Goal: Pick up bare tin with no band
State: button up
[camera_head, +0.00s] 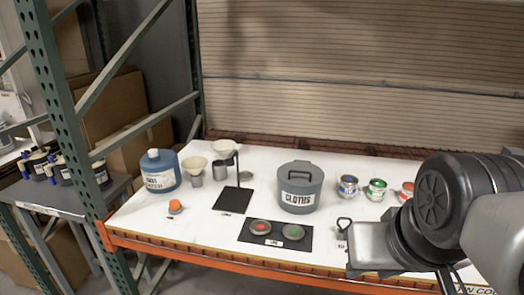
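Three small tins stand in a row on the white shelf top right of centre: one with a blue band (348,188), one with a green band (376,190) and one with an orange-red band (406,191). I cannot make out a bare tin among them; my arm covers the shelf to their right. The grey block-like end of my arm, at my gripper (370,246), is in front of the tins and apart from them. Its fingers cannot be made out, and I see nothing held in it.
A grey lidded pot marked CLOTHS (300,188) stands left of the tins. A black mat (274,241) holds two round lids or dishes. A dark stand (236,200), cups and a blue jug (160,172) are farther left. A green rack post (75,120) rises at left.

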aim_at(219, 170)
jog(key=i+j, duration=0.15)
jog(key=j, duration=0.25)
jog(key=i+j, duration=0.15)
jog(key=j, duration=0.2)
jog(key=i+j+z, duration=0.1)
jog(key=j, duration=0.3)
jog(key=i+j, duration=0.2)
jog(key=j, duration=0.2)
jog(key=i+j+z, duration=0.1)
jog(key=j, duration=0.3)
jog(key=i+j, duration=0.2)
jog(key=j, duration=0.2)
jog(key=i+j, duration=0.1)
jog(key=j, duration=0.3)
jog(key=z, duration=0.05)
